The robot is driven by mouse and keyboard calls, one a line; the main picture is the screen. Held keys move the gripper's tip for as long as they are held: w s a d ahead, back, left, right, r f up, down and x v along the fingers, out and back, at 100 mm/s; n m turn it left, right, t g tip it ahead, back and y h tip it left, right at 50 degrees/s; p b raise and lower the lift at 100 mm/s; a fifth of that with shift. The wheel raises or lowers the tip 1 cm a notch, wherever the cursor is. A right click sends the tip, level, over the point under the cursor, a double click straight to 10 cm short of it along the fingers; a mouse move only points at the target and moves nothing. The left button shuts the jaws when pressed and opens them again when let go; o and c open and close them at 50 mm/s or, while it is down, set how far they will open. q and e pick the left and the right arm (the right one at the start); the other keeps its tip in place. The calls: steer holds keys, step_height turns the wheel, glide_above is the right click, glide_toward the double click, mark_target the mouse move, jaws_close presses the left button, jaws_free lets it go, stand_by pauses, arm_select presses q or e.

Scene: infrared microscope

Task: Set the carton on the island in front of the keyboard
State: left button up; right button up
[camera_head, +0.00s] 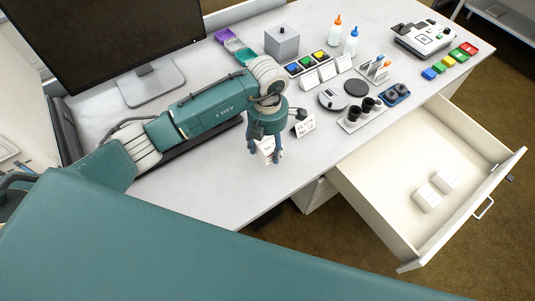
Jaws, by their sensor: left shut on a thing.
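My left gripper (265,151) points down over the front part of the white island top (237,182). It is shut on a small white carton (267,146), which is partly hidden by the fingers. I cannot tell whether the carton touches the surface. The dark keyboard (205,139) lies to the left of the gripper, mostly covered by my left arm. My right gripper is not in view.
An open drawer (355,190) juts out at right with two white boxes (428,197) inside. A small sign (304,124) stands just right of the gripper. The front left top is clear.

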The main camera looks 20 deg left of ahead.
arm_select(q)
steer(key=shift+f, duration=0.95)
step_height(320, 180, down, 4)
steer(key=shift+f+p, duration=0.1)
steer(key=shift+p, duration=0.35)
steer(key=shift+f, duration=0.15)
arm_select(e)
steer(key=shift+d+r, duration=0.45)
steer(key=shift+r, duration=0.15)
arm_select(q)
steer(key=shift+f, duration=0.1)
steer(key=shift+f, duration=0.15)
steer(key=o, duration=1.2)
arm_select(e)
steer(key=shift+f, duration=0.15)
